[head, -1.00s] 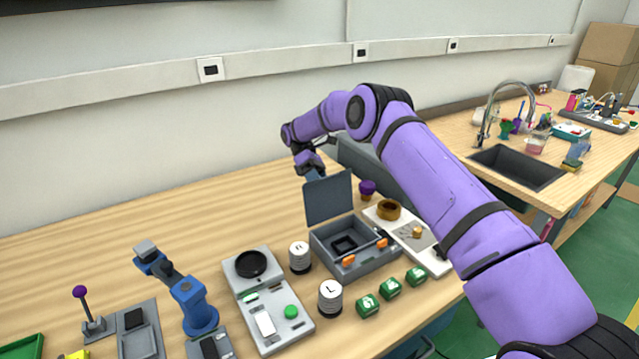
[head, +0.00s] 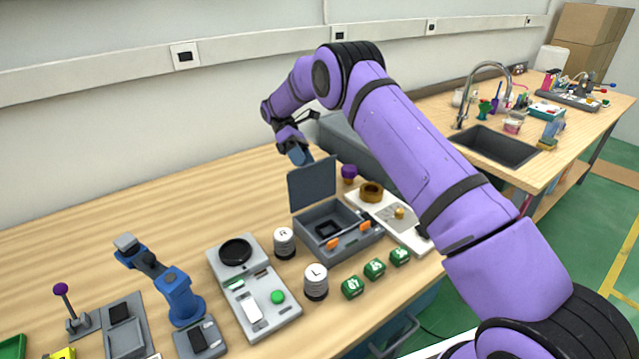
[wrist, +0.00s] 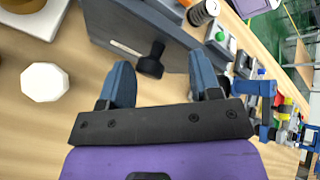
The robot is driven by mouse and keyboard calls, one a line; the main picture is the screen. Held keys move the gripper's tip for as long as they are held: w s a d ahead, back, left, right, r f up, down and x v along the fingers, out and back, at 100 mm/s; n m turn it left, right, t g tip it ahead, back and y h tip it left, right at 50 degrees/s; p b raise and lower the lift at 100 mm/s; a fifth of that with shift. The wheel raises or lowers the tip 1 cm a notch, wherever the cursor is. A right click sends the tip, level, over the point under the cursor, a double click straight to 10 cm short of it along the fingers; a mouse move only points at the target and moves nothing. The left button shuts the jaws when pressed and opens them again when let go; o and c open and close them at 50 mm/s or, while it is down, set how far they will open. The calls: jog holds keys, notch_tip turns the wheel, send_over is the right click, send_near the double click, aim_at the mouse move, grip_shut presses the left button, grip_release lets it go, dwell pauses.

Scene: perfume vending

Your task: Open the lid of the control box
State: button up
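The control box (head: 338,246) is a grey box with two orange latches on its front and a dark square recess inside. Its dark grey lid (head: 312,185) stands roughly upright at the back edge, so the box is open. My gripper (head: 298,152) is behind and above the lid. In the wrist view the lid's outer face (wrist: 185,58) carries a black knob (wrist: 152,62). My gripper (wrist: 162,75) has its fingers spread, with nothing held between them; the knob is beyond the fingertips and looks apart from them.
White cylinders marked R (head: 284,243) and L (head: 316,282) stand left of the box, and green cubes (head: 375,268) in front. A white board with a brown ring (head: 371,191) lies right, near a purple-topped item (head: 348,172). The table back left is clear.

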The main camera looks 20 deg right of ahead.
jog(key=s+r, duration=0.1)
jog(key=s, duration=1.3)
jog(key=shift+d+r, duration=0.15)
jog(key=shift+d, duration=0.15)
jog(key=shift+r, duration=0.1)
